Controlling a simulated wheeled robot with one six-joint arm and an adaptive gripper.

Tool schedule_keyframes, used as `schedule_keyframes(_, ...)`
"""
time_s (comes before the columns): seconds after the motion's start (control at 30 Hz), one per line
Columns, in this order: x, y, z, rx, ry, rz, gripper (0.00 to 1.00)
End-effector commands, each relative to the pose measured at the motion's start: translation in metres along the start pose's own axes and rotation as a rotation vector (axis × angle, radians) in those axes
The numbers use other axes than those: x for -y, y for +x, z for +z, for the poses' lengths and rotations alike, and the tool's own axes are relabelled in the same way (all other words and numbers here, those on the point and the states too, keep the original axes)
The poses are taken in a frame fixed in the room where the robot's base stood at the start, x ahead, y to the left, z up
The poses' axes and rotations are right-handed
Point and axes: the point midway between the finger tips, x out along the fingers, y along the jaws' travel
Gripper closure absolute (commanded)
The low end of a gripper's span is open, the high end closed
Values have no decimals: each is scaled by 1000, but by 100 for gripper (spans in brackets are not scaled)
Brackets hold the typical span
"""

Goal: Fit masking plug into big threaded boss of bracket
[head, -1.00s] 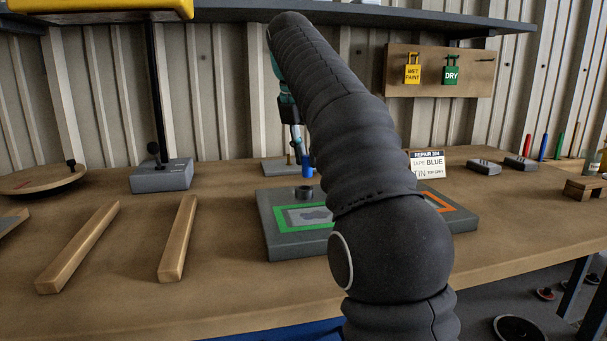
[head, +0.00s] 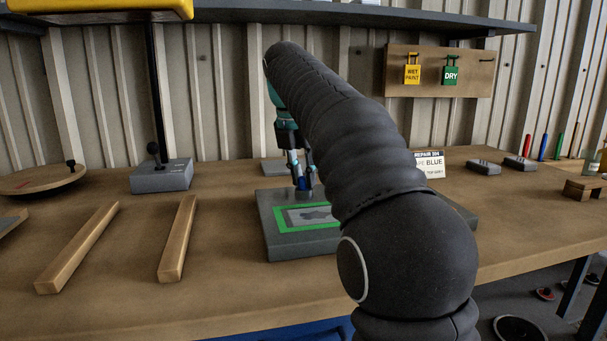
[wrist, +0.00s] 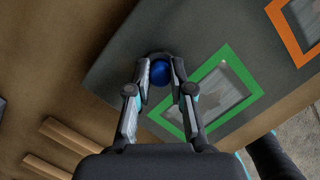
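The blue masking plug (head: 301,184) is between the fingertips of my gripper (head: 302,184), which is shut on it. The plug also shows as a round blue top in the wrist view (wrist: 159,72). The dark round boss (head: 303,195) stands near the back left corner of a grey slab (head: 290,246). In the wrist view the boss rim (wrist: 154,55) shows just beyond the plug. The plug is over or at the boss mouth; I cannot tell if it has entered. The fingers hide most of the plug and part of the boss.
A green frame (wrist: 229,55) around a grey patch lies on the slab beside the boss, with an orange frame (wrist: 276,17) farther right. Two wooden bars (head: 78,246) (head: 179,240) lie to the left. A grey box with a post (head: 161,177) stands behind them.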

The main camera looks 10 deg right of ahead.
Motion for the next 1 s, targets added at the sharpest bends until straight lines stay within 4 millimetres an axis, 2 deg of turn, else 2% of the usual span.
schedule_keyframes(0.03, 0, 0, 0, 0, 0, 0, 69)
schedule_keyframes(0.1, 0, 0, 0, 0, 0, 0, 54)
schedule_keyframes(0.37, 0, 0, 0, 0, 0, 0, 54)
schedule_keyframes(0.53, 0, -8, 1, 1, 0, 1, 54)
schedule_keyframes(1.0, -1, -63, 1, 1, -1, 1, 54)
